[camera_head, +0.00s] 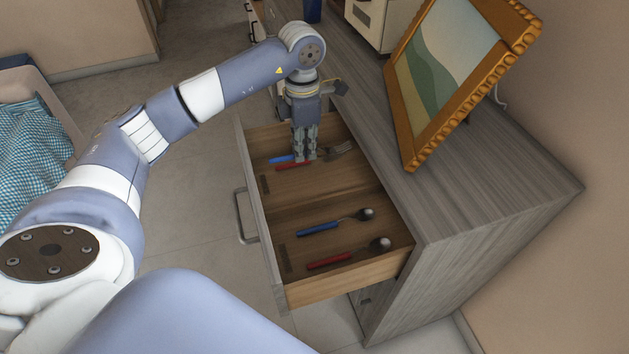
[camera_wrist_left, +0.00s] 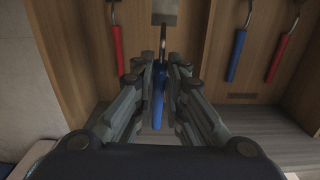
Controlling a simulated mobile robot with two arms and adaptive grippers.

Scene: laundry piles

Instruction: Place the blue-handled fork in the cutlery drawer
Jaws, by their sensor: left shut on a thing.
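The blue-handled fork (camera_wrist_left: 158,108) is between the fingers of my left gripper (camera_head: 304,158), which is shut on its handle. In the head view its blue handle (camera_head: 282,159) sticks out to the left of the fingers. My gripper points down inside the open cutlery drawer (camera_head: 324,191), over the far compartment. I cannot tell whether the fork touches the drawer floor. A red-handled piece of cutlery (camera_head: 292,166) lies beside it, and its handle also shows at the left of the wrist view (camera_wrist_left: 118,50). My right gripper is not in view.
A blue-handled spoon (camera_head: 320,229) and a red-handled spoon (camera_head: 330,262) lie in the near compartment. A picture in a gold frame (camera_head: 408,139) stands on the grey cabinet (camera_head: 480,190) beside the drawer. A bin with checked cloth (camera_head: 30,140) is at the left.

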